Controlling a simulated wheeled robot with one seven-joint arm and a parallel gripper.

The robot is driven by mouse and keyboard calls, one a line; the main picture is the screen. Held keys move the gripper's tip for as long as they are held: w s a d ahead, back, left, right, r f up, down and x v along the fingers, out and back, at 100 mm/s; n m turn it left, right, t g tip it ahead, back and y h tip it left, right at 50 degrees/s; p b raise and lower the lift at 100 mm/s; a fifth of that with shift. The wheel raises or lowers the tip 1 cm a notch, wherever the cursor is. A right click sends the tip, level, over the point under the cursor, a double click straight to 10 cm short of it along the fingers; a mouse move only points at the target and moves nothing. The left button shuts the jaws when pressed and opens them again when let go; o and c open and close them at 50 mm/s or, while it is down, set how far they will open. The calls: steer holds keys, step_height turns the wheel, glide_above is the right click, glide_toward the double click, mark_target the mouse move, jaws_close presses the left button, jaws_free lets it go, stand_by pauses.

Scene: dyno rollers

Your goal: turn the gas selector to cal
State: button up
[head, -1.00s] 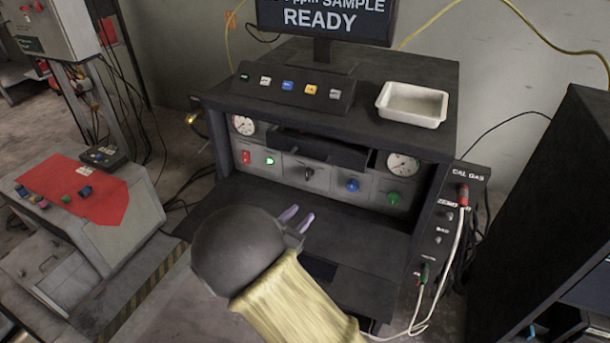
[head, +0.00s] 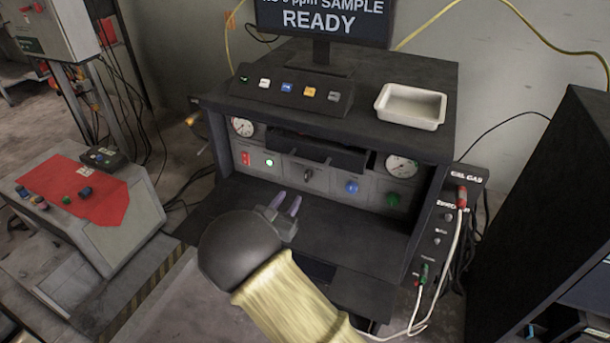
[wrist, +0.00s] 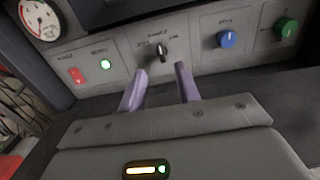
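The gas selector is a small dark knob (head: 308,174) in the middle of the grey front panel, and it also shows in the wrist view (wrist: 162,50) with small labels either side, the right one seeming to read CAL. Its pointer stands roughly upright, tilted slightly. My gripper (head: 286,205) is in front of the panel, below and a little left of the knob, apart from it. In the wrist view its two purple fingers (wrist: 160,85) are spread with nothing between them, pointing toward the panel below the knob. The screen (head: 322,20) reads SAMPLE READY.
A red switch (head: 246,158) and lit green button (head: 269,162) are left of the knob; a blue knob (head: 352,187) and green knob (head: 393,200) are right. A dark shelf (head: 350,225) lies below. A white tray (head: 411,122) sits on top. Cables hang from the CAL GAS box (head: 450,215) at right.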

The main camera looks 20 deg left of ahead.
mark_target(306, 173)
steer(key=w, duration=0.3)
steer(key=w+p, duration=0.1)
steer(key=w, duration=0.7)
steer(key=shift+d, duration=0.4)
jaws_close()
